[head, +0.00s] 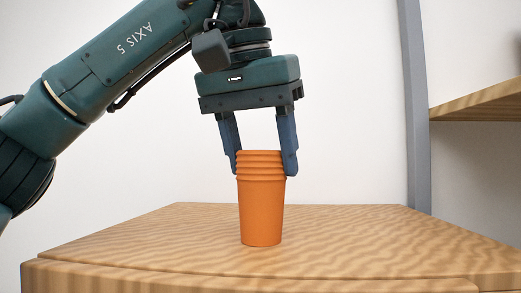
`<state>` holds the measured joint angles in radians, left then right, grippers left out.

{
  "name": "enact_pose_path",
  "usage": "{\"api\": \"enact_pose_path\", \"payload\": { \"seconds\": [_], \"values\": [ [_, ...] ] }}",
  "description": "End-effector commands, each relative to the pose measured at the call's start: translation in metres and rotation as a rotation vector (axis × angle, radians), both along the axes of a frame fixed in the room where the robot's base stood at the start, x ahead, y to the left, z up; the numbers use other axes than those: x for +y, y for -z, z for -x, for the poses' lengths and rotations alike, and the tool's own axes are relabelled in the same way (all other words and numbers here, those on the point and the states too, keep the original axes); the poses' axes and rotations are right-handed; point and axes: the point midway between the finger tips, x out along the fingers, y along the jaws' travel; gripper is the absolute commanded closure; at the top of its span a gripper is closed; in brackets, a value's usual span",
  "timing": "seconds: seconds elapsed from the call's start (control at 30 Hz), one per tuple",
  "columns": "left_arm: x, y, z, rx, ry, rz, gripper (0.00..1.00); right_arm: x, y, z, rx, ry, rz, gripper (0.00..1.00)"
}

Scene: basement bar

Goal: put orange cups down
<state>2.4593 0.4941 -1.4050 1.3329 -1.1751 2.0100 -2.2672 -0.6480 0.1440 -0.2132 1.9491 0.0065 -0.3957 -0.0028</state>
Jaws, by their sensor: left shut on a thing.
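A stack of nested orange cups (261,212) is upright at the middle of the wooden surface (140,240) in the head view. Several rims show at its top. My left gripper (262,170) points down from above, with one finger on each side of the stack near the rims, and is shut on it. The base of the stack appears at the level of the wooden top; I cannot tell for sure whether it touches. My right gripper is not in view.
The wooden top is clear on both sides of the cups. A grey post (413,110) stands at the back right, with a wooden shelf (480,103) beside it. A plain white wall (345,100) is behind.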

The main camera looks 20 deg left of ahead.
Motion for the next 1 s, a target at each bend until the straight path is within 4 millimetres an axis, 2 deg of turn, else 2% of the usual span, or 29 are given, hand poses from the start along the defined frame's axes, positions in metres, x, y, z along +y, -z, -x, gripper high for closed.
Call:
{"api": "enact_pose_path", "payload": {
  "seconds": [0.03,0.3,0.57,0.67,1.0],
  "values": [
    [0.0,0.001,0.0,0.0,0.0,0.0,0.44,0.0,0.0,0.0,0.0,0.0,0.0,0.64],
    [0.0,0.001,0.0,0.001,0.0,0.0,0.23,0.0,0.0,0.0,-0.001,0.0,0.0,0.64],
    [0.0,-0.002,0.0,0.0,-0.001,0.0,0.23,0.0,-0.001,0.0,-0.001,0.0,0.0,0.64],
    [0.0,-0.01,0.003,-0.002,-0.003,-0.001,0.23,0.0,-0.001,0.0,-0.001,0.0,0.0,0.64],
    [0.002,-0.055,0.022,-0.001,-0.004,-0.001,0.23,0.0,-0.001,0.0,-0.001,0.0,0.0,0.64]
  ]
}}
